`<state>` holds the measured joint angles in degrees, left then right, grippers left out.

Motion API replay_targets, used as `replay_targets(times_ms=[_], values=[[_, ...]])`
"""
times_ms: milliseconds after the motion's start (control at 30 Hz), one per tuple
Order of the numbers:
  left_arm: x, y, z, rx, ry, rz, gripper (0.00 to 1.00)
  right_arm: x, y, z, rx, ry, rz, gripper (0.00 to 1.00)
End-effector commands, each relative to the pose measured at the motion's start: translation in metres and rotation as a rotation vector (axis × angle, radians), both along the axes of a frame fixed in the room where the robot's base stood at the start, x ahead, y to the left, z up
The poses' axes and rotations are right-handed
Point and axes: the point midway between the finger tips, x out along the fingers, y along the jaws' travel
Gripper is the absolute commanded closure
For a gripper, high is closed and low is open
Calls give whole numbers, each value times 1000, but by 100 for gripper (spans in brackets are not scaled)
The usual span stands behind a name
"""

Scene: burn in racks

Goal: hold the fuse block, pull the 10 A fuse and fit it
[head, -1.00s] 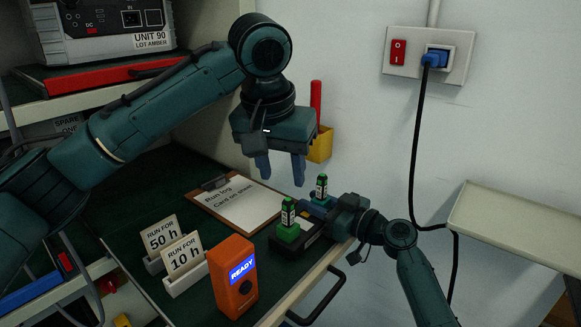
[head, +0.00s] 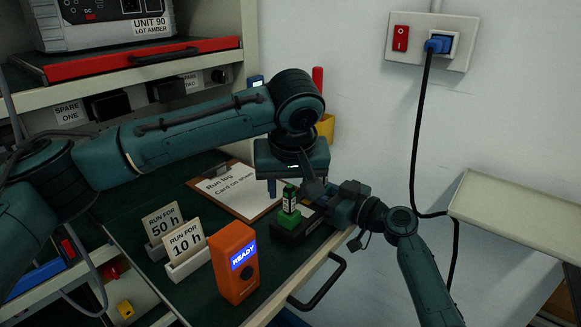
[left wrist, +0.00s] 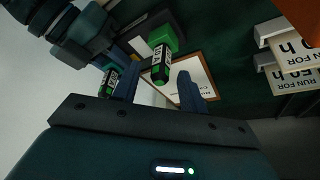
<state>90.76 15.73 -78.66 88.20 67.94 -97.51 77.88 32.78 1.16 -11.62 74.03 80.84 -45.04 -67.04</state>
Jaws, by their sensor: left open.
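The fuse block (head: 290,236), a dark base with green holders, sits near the front edge of the green work surface. A green-topped fuse (head: 289,198) stands upright in its near holder. My left gripper (head: 291,187) is open, pointing down over the block, and hides the far fuse in the head view. In the left wrist view one fuse (left wrist: 161,64) shows between the fingers and another fuse (left wrist: 108,80) beside the left finger.
An orange READY device (head: 233,262) stands left of the block, beside the "RUN FOR 10 h" card (head: 184,243) and "RUN FOR 50 h" card (head: 162,222). A clipboard (head: 238,192) lies behind. A drawer handle (head: 320,283) juts out in front. A shelf (head: 515,215) projects at right.

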Motion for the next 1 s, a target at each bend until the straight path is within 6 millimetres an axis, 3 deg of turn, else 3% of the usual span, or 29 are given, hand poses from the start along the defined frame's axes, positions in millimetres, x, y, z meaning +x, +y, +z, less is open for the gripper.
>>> replay_targets(times_ms=[233, 600, 1000], values=[[11, 2, -27, 1, 0, -1, 57, 0, 0, 0, -1, 1, -1, 97], [13, 2, -32, 0, 0, -1, 57, 0, 0, -1, -1, 1, -1, 97], [13, 2, -32, 0, 0, -1, 89, 0, 0, -1, -1, 1, 0, 97]])
